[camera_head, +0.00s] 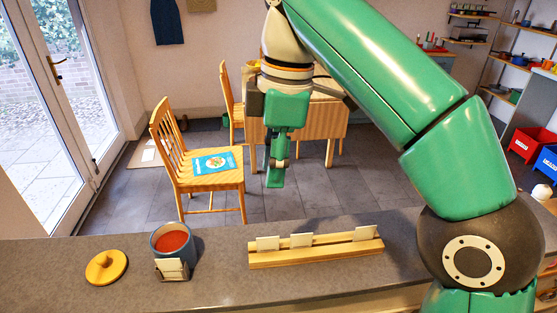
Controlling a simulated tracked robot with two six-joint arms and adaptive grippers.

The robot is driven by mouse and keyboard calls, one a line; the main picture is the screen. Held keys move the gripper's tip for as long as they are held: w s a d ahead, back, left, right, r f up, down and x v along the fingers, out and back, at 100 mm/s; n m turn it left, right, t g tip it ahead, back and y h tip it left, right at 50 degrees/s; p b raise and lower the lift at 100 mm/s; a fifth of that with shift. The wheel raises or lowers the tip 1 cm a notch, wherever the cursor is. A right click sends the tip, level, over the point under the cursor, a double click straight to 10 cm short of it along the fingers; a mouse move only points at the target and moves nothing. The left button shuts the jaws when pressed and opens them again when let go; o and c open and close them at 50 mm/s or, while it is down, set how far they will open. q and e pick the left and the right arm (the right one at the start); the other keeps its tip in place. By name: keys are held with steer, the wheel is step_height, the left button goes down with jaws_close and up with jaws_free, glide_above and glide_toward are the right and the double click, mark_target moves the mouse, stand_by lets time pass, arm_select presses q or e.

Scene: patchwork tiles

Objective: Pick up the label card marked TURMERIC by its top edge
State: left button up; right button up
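A wooden card rack (330,251) lies on the grey counter, with a pale card at its left (267,243), one near its middle (301,240) and one at its right (365,233). Another pale card (172,269) is at the front of a blue-grey jar (158,245) with red-orange contents. The writing is too small to read, so I cannot tell which card says TURMERIC. My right gripper (276,178) points down, above and beyond the rack in the picture, apart from the cards. Its finger gap does not show clearly. My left gripper is out of view.
A round yellow lid (106,267) lies left of the jar. The counter (215,265) is clear between jar and rack. Beyond it stand a wooden chair (205,182) with a blue book (214,163) and a wooden table (318,118).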

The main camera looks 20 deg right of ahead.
steer(key=shift+d, duration=0.15)
steer(key=shift+f, duration=0.1)
steer(key=b, duration=0.5)
glide_toward(265, 249)
steer(key=f, duration=0.6)
steer(key=shift+w+a+f, duration=0.2)
steer(key=shift+w+f, duration=0.05)
steer(key=shift+w, duration=0.05)
steer(key=shift+a+f, duration=0.1)
steer(key=shift+f, duration=0.45)
steer(key=shift+c, duration=0.3)
jaws_close()
steer(key=c, duration=0.5)
jaws_free()
steer(key=o, duration=0.4)
